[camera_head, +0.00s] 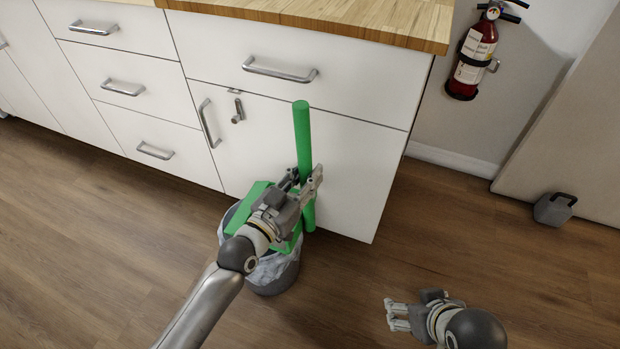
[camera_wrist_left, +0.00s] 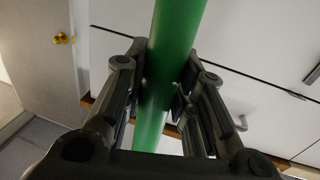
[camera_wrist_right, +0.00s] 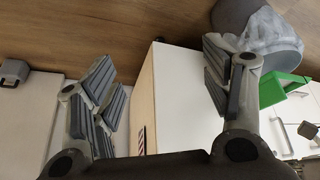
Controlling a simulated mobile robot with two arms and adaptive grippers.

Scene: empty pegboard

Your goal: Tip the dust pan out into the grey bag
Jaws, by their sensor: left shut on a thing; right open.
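The green dust pan has a long upright handle (camera_head: 303,135) and a pan (camera_head: 250,197) at its lower end. My left gripper (camera_head: 312,184) is shut on the handle; the left wrist view shows the green handle (camera_wrist_left: 165,75) between its fingers. The pan is over the mouth of a bin lined with a grey-white bag (camera_head: 270,270). My arm hides much of the pan and bag, so I cannot tell what the pan holds. My right gripper (camera_head: 392,315) is open and empty, low on the right. The right wrist view shows the bag (camera_wrist_right: 262,32) and pan (camera_wrist_right: 280,88).
White cabinets (camera_head: 350,165) with metal handles and a wooden worktop (camera_head: 330,18) stand right behind the bin. A fire extinguisher (camera_head: 474,58) hangs on the wall. A grey weight (camera_head: 554,209) is on the floor at right. The wooden floor (camera_head: 110,260) is clear at left.

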